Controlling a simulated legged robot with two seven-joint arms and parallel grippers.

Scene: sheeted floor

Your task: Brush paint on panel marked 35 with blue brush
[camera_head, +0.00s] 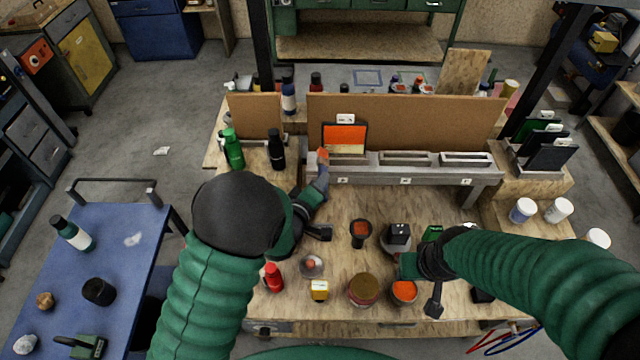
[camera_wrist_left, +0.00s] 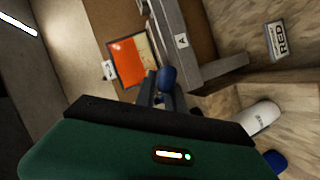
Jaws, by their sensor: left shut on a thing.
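A small panel (camera_head: 345,147) stands in the leftmost slot of the grey rack. Its upper part is orange and a lower strip is pale; it also shows in the left wrist view (camera_wrist_left: 128,62). The white tag (camera_head: 345,118) above it is too small to read. My left gripper (camera_head: 312,200) is shut on a brush (camera_head: 322,172) with a blue part (camera_wrist_left: 167,79) and an orange tip. The tip is at the panel's lower left; I cannot tell whether it touches. My right gripper (camera_head: 430,275) is over the table at right, its jaw state unclear.
Paint cups (camera_head: 404,291), a red bottle (camera_head: 273,277) and a brown tin (camera_head: 363,290) stand along the table front. Green (camera_head: 234,148) and black (camera_head: 276,150) bottles stand left of the rack (camera_head: 400,172). Dark panels (camera_head: 550,152) stand at right.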

